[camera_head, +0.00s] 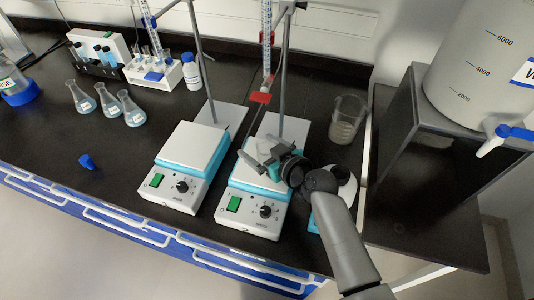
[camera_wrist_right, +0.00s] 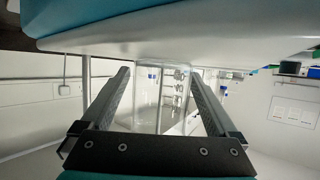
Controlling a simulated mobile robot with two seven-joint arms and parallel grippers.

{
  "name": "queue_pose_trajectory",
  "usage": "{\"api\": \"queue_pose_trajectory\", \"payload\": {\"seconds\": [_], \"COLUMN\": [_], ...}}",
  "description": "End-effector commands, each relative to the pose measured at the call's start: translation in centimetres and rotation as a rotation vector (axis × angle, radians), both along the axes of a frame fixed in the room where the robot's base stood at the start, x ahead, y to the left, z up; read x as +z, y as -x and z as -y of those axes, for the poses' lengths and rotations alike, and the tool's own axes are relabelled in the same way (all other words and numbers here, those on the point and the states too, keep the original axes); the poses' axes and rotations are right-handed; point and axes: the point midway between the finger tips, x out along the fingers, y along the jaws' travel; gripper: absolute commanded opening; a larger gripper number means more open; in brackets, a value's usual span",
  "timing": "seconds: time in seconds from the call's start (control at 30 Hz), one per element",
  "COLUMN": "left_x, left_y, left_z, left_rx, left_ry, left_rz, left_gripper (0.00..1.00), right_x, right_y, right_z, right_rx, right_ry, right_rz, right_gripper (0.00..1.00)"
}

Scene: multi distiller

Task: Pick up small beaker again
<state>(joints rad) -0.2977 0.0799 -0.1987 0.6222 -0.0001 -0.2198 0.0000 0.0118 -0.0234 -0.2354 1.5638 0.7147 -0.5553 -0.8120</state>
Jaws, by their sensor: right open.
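A clear glass beaker (camera_head: 345,120) with some cloudy contents stands upright on the black bench, right of the two hotplate stirrers. My right gripper (camera_head: 266,159) is over the front of the right hotplate stirrer (camera_head: 250,206), to the left of and nearer than that beaker. In the right wrist view its two fingers (camera_wrist_right: 163,84) are spread apart. A faint clear glass shape (camera_wrist_right: 160,100) shows between them; I cannot tell whether it is a beaker held loosely between the fingers or glass farther off. My left gripper is out of view.
The left hotplate stirrer (camera_head: 184,168) stands close by. Stand rods and a burette with a red clamp (camera_head: 261,97) rise behind. Flasks (camera_head: 106,107), a blue stopper (camera_head: 87,162) and a test-tube rack (camera_head: 152,76) are left. A dark box (camera_head: 412,150) bears a large container (camera_head: 477,70).

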Motion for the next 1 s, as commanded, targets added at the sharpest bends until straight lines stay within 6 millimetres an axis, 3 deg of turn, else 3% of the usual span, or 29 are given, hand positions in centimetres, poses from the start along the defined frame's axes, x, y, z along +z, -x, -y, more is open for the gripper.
{"api": "queue_pose_trajectory", "payload": {"seconds": [0.2,1.0], "left_x": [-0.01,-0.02], "left_y": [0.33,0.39], "left_z": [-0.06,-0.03], "left_rx": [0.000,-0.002], "left_ry": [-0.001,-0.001], "left_rz": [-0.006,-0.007], "left_gripper": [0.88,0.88], "right_x": [0.01,0.01], "right_y": [-0.01,0.00], "right_z": [0.01,0.03], "right_rx": [0.000,0.000], "right_ry": [0.000,0.000], "right_rz": [0.000,0.000], "right_gripper": [0.92,0.04]}}
